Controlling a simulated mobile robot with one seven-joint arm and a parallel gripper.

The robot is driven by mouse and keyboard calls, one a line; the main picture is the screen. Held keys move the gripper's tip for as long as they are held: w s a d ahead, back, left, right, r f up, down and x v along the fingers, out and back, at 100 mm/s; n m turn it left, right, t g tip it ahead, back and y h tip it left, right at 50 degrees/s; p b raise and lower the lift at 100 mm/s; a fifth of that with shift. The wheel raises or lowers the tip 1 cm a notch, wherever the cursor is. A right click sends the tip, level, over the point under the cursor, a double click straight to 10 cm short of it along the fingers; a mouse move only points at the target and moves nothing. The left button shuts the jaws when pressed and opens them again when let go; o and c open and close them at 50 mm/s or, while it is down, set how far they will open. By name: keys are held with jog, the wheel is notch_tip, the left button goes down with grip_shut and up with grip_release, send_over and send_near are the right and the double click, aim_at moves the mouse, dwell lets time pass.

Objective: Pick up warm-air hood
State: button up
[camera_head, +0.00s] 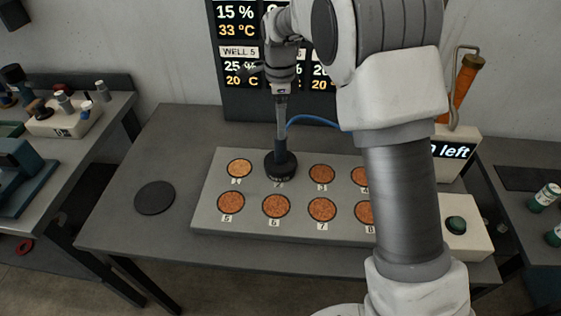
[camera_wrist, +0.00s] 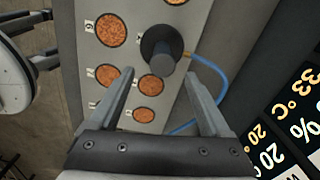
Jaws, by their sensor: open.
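The warm-air hood (camera_head: 281,166) is a black round cap with an upright dark handle, and a blue hose runs near it. It sits over well 2 of the grey well block (camera_head: 212,205). The hood also shows in the wrist view (camera_wrist: 160,46), its handle towards the camera. My gripper (camera_head: 281,132) points down above the hood in the head view. In the wrist view my gripper (camera_wrist: 160,74) has its two fingers spread, with nothing held between them. The handle lies near the gap between the fingertips. Whether it is between them I cannot tell.
Other wells hold orange-brown grains. A dark round disc (camera_head: 154,198) lies left of the block. A display panel (camera_head: 237,70) stands behind. A box with a green button (camera_head: 457,224) is at right. The blue hose (camera_head: 312,121) passes close to my gripper. The table's left side is mostly clear.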

aim_at(280, 144)
jog(key=f, duration=0.9)
jog(key=shift+w+f, duration=0.1)
jog(key=shift+w, duration=0.1)
grip_shut()
dwell(1.2)
